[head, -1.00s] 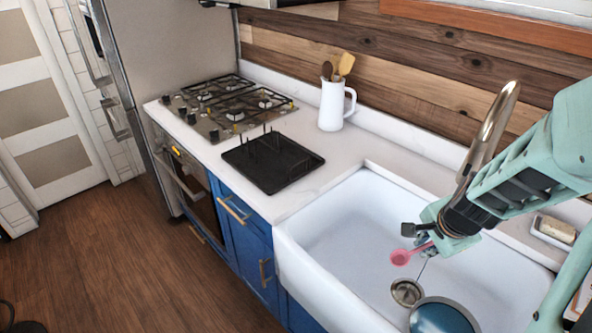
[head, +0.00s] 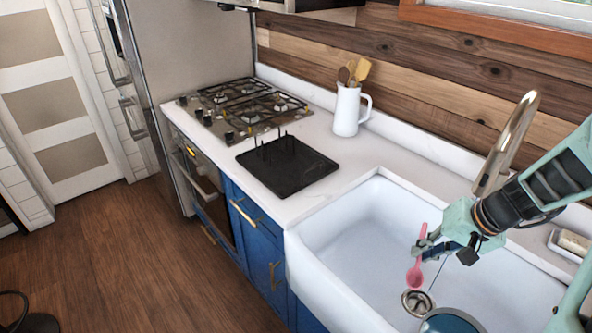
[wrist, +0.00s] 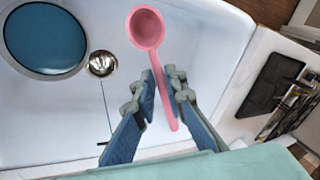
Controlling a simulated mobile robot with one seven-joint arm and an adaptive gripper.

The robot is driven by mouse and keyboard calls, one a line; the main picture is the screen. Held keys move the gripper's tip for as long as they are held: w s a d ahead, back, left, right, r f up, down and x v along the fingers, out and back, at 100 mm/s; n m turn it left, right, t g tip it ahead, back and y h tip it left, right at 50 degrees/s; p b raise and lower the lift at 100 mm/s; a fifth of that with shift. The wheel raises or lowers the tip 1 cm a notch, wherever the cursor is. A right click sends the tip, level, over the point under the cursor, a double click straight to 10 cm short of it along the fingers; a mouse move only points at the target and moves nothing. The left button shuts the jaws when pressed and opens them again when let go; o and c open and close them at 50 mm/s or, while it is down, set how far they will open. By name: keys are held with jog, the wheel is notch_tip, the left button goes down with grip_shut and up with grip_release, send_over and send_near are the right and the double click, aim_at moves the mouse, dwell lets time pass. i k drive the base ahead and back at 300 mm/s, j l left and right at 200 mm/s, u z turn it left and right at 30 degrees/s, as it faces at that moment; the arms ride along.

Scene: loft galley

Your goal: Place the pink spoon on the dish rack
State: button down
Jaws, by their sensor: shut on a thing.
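The pink spoon (head: 416,268) is held in my gripper (head: 432,247) above the white sink, bowl end hanging down in the head view. In the wrist view the spoon (wrist: 148,32) shows its round bowl beyond the fingertips, and its handle runs between the two fingers of my gripper (wrist: 163,84). The gripper is shut on the handle. The black dish rack (head: 287,168) lies on the white counter to the left of the sink, and nothing stands on it. It also shows at the right of the wrist view (wrist: 270,85).
The sink (head: 345,235) holds a blue round dish (head: 452,322) near the drain (head: 417,303). A tap (head: 508,140) rises behind it. A white jug (head: 347,110) with utensils stands behind the rack, and a gas hob (head: 240,108) is beyond it. Counter around the rack is clear.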

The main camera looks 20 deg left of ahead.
aim_at(282, 176)
jog(key=k+j, duration=0.1)
jog(key=j, duration=0.2)
jog(key=k+j+z, duration=0.15)
jog(key=j, duration=0.2)
jog(key=k+j, duration=0.1)
jog(key=j, duration=0.2)
jog(key=j+z, duration=0.25)
jog(key=j, duration=0.4)
jog(key=i+j+z, duration=0.1)
jog(key=j+z, duration=0.15)
jog(key=j, duration=0.35)
jog(key=i+j+z, duration=0.2)
jog(key=i+j, duration=0.15)
jog(key=j, duration=0.25)
jog(key=i+j+z, duration=0.2)
jog(key=i+j, duration=0.35)
jog(key=j, duration=0.15)
